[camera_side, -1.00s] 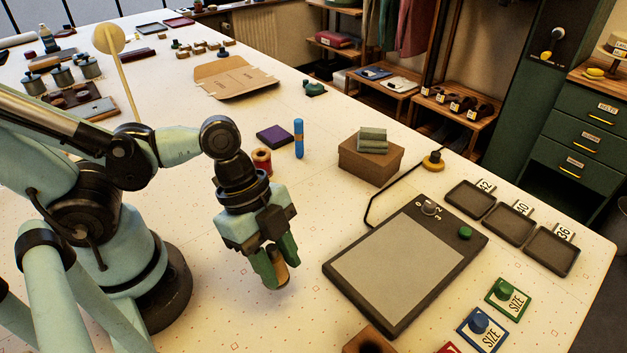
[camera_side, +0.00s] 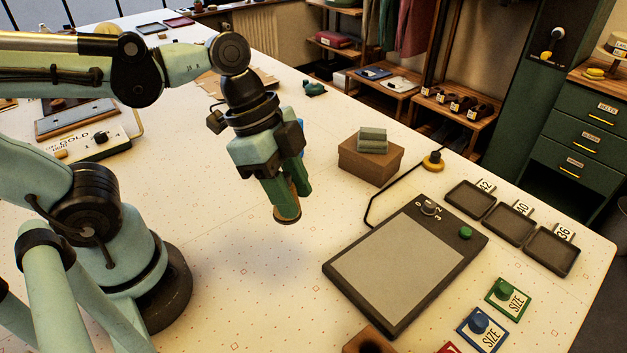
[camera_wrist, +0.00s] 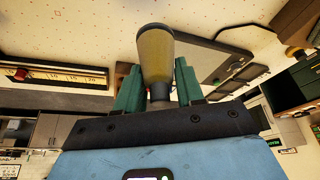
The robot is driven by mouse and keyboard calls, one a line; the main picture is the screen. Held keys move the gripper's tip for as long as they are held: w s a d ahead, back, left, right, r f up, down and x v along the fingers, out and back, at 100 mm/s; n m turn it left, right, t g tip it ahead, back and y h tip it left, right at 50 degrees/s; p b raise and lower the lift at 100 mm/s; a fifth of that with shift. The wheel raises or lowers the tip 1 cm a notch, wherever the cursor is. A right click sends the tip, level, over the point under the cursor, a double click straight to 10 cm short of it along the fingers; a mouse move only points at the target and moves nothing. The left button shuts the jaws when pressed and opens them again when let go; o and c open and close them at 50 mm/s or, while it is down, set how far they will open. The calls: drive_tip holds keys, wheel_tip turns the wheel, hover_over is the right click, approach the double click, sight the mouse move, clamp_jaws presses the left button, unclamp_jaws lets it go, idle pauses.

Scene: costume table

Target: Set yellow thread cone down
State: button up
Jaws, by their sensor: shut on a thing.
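The yellow thread cone (camera_side: 286,207) is between the green fingers of my gripper (camera_side: 285,196), seen from the side camera. My gripper is shut on it and holds it above the white table (camera_side: 240,285), apart from the surface. In the wrist view the cone (camera_wrist: 156,55) shows dull yellow with a dark rim at its far end, between the two green fingers (camera_wrist: 158,90). The fingers hide part of the cone in the side view.
A grey panel with a dark frame (camera_side: 395,262) lies right of my gripper. Dark trays (camera_side: 508,222) and size cards (camera_side: 508,298) are at the right. Table below my gripper is clear.

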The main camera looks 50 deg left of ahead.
drive_tip(key=w+a+n+t+y, duration=0.1)
drive_tip(key=w+a+n, duration=0.3)
drive_tip(key=a, duration=0.3)
drive_tip(key=w+a+r+n+t+y, duration=0.1)
drive_tip(key=w+a+n, duration=0.25)
drive_tip(key=a, duration=0.35)
drive_tip(key=w+a+n+y, duration=0.1)
drive_tip(key=w+a+n, duration=0.2)
drive_tip(key=w+a, duration=0.3)
drive_tip(key=s+a+f+n, duration=0.1)
drive_tip(key=a+f, duration=0.1)
drive_tip(key=a, duration=0.6)
drive_tip(key=s+a+f+n+y, duration=0.1)
drive_tip(key=s+a+f+n, duration=0.1)
drive_tip(key=a, duration=0.7)
drive_tip(key=s+a+f+n+y, duration=0.1)
drive_tip(key=a+f, duration=0.3)
drive_tip(key=a, duration=0.4)
drive_tip(key=shift+s+a+f+n, duration=0.15)
drive_tip(key=shift+a+n, duration=0.2)
drive_tip(key=shift+n, duration=0.1)
drive_tip(key=shift+f, duration=1.95)
drive_tip(key=shift+f, duration=0.15)
drive_tip(key=o, duration=1)
